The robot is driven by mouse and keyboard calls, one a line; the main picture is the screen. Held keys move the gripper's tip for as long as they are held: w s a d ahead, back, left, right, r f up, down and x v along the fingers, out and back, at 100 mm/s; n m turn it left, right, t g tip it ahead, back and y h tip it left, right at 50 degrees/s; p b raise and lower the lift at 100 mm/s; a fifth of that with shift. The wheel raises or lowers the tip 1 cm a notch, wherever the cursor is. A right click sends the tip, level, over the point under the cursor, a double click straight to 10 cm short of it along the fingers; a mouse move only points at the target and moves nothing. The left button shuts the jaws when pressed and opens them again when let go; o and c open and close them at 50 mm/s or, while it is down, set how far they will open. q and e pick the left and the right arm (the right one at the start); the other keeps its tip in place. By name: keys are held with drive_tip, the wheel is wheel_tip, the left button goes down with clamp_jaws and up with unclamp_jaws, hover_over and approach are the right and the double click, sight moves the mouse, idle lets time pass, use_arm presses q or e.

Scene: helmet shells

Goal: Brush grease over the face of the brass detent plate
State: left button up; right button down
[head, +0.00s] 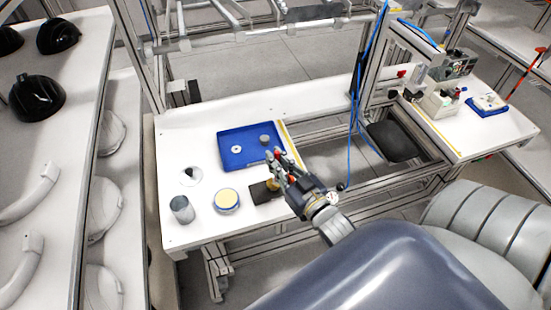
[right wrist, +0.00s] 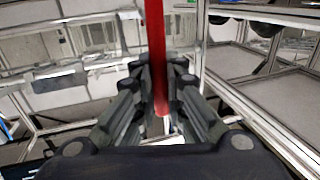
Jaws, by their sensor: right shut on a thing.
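My right gripper (head: 279,172) is over the front of the white workbench. Its fingers are shut on a red stick-like handle (right wrist: 156,60), seen upright between the fingers in the right wrist view. A little red also shows at the fingers in the head view. Whether bristles are on its end is hidden. Just below and left of the fingers lies a dark block (head: 259,193) with a brass-yellow piece (head: 272,185) at its right side, partly covered by the gripper. I cannot tell whether the tool touches it. A round tin (head: 226,201) with pale yellow content stands left of the block. My left gripper is not in view.
A grey metal cup (head: 181,210) stands left of the tin. A blue tray (head: 231,136) behind holds a white ring and a grey round part. A shelf (head: 70,120) with black helmet shells borders the left side.

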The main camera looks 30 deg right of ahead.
drive_tip(key=shift+d, duration=0.15)
drive_tip(key=shift+w+d, duration=0.2)
drive_tip(key=shift+d, duration=0.05)
drive_tip(key=shift+w+d+p, duration=0.15)
drive_tip(key=shift+w+p, duration=0.2)
drive_tip(key=shift+p, duration=0.05)
drive_tip(key=shift+w, duration=0.4)
drive_tip(key=shift+w+a+p, duration=0.25)
drive_tip(key=shift+p, duration=0.05)
drive_tip(key=shift+w+a+f, duration=0.1)
drive_tip(key=shift+a, duration=0.25)
drive_tip(key=shift+a, duration=0.1)
drive_tip(key=shift+a+p, duration=0.3)
drive_tip(key=shift+p, duration=0.15)
